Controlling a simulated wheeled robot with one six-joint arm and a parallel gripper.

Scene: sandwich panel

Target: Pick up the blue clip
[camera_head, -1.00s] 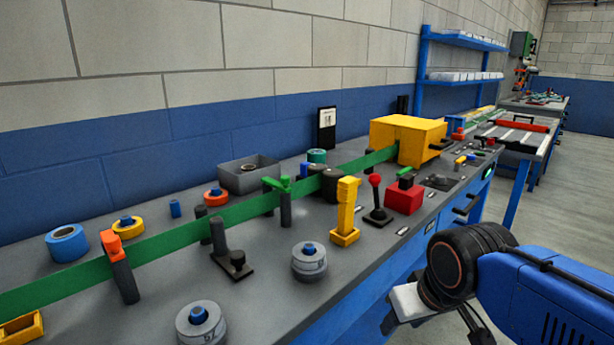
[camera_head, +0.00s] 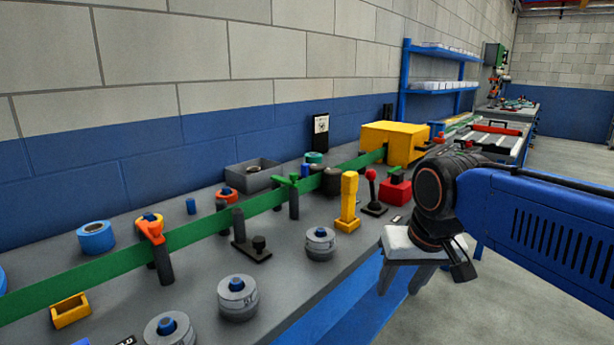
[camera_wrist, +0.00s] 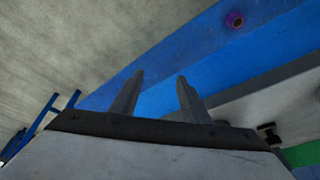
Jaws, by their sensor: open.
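My gripper (camera_head: 401,282) hangs off the front edge of the bench in the head view, pointing down. Its two fingers are apart with nothing between them; they also show in the wrist view (camera_wrist: 160,80), against the blue bench side and floor. No blue clip stands out for certain. A small blue piece (camera_head: 305,171) shows behind the green strip near the middle of the bench, too small to tell its shape. An orange clip (camera_head: 151,231) and a green clip (camera_head: 289,179) sit on dark posts along the strip. My gripper is well to the right of these.
The long green strip (camera_head: 205,233) runs along the grey bench to a yellow box (camera_head: 394,142). A yellow upright piece (camera_head: 348,200), a joystick (camera_head: 373,190), a red block (camera_head: 396,191) and several rolls stand nearby. A grey bin (camera_head: 252,175) is by the wall.

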